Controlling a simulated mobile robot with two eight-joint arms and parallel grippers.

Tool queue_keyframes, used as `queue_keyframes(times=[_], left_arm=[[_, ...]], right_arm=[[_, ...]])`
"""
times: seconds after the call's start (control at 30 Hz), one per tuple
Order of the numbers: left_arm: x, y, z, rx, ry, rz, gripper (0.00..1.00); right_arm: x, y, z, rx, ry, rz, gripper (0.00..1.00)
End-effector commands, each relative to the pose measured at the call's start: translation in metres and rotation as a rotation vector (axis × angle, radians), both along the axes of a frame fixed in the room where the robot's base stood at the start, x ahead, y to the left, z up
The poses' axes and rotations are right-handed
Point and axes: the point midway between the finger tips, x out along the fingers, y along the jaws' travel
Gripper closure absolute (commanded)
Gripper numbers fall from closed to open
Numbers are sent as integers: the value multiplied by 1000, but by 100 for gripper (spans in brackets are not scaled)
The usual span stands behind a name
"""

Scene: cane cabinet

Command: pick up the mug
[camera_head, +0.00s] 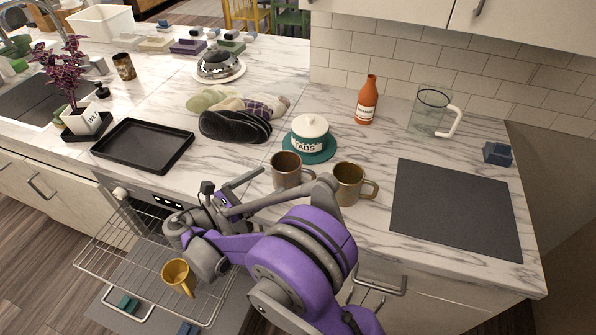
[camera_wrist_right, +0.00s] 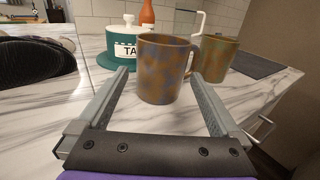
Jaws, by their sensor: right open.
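A brown mug (camera_head: 287,170) stands upright on the marble counter near its front edge. In the right wrist view this mug (camera_wrist_right: 163,82) is mottled brown and blue-grey, with its handle on the right. A second brown mug (camera_head: 348,184) stands just right of it; it also shows in the wrist view (camera_wrist_right: 217,60). My right gripper (camera_head: 288,180) is open, its two fingers reaching toward the first mug. In the wrist view the mug sits between and just beyond the fingertips; I cannot tell if they touch it. My left gripper is not in view.
Behind the mugs are a teal-and-white jar (camera_head: 309,138), an orange bottle (camera_head: 367,100) and a glass pitcher (camera_head: 431,110). A black tray (camera_head: 143,145) and dark oven mitt (camera_head: 235,127) lie left. A yellow mug (camera_head: 177,275) is on the pulled-out oven rack (camera_head: 115,248). A dark mat (camera_head: 455,208) lies right.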

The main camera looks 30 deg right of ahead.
Motion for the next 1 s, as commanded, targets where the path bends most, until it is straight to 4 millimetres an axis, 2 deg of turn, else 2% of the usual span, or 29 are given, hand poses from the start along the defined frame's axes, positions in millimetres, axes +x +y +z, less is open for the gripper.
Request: queue_keyframes(times=[0.2, 0.47, 0.7, 0.83, 1.0], left_arm=[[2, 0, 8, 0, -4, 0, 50], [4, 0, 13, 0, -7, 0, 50], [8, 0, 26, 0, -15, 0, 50], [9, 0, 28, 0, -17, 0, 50], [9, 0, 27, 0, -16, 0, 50]], right_arm=[[5, -35, 2, -3, 1, -4, 0], [7, -57, 1, -2, 0, -4, 0], [12, -93, 1, -2, 0, -5, 0], [13, -102, -1, -1, 0, -3, 0], [13, -103, -2, -1, 1, -1, 0]])
